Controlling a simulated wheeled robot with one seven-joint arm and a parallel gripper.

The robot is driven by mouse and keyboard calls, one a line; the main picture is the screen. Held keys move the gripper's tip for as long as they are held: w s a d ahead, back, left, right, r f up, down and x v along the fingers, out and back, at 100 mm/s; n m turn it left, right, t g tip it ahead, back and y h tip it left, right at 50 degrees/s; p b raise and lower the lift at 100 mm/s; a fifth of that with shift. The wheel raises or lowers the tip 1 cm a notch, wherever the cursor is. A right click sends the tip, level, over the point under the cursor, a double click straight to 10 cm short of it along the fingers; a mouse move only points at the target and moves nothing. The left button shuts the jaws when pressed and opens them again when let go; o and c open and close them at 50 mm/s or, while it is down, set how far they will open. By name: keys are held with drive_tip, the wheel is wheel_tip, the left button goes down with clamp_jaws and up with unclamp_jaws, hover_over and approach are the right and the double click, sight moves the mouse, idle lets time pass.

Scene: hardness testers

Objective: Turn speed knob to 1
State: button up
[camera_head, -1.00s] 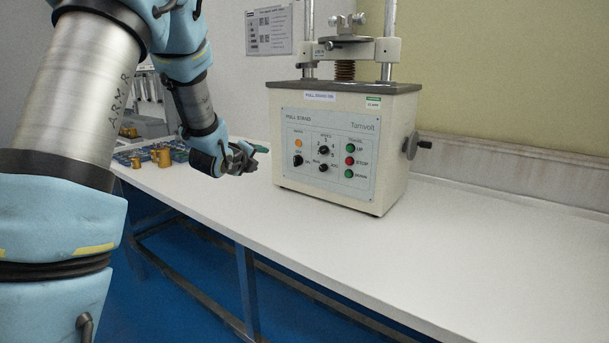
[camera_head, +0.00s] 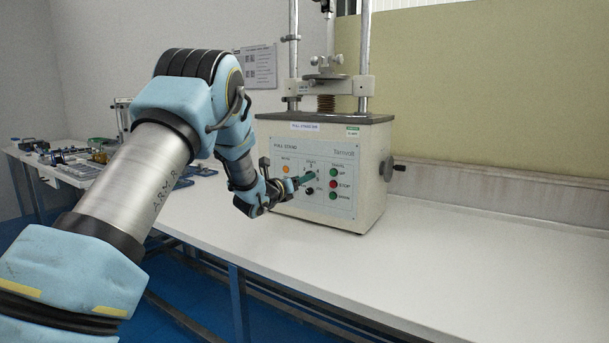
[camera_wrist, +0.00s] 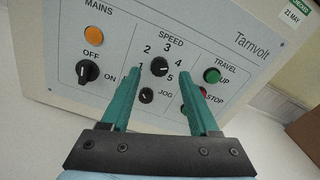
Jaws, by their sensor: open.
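The black speed knob (camera_wrist: 160,66) is on the front panel of the pull stand (camera_head: 335,217), with the numbers 1 to 5 around it. Its pointer is too small to read surely. My gripper (camera_wrist: 158,73) has two green fingers, open and apart, one on each side of the knob in the wrist view. I cannot tell whether they touch it. In the head view my gripper (camera_head: 310,178) is right at the panel and hides the speed knob.
The jog knob (camera_wrist: 146,96) is just below, between the fingers. The mains knob (camera_wrist: 88,73) is at left. Green up button (camera_wrist: 211,75) and red stop button (camera_head: 333,184) are close at right. The white bench (camera_head: 440,260) is clear to the right.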

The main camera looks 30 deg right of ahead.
drive_tip(key=shift+x, duration=1.15)
clamp_jaws()
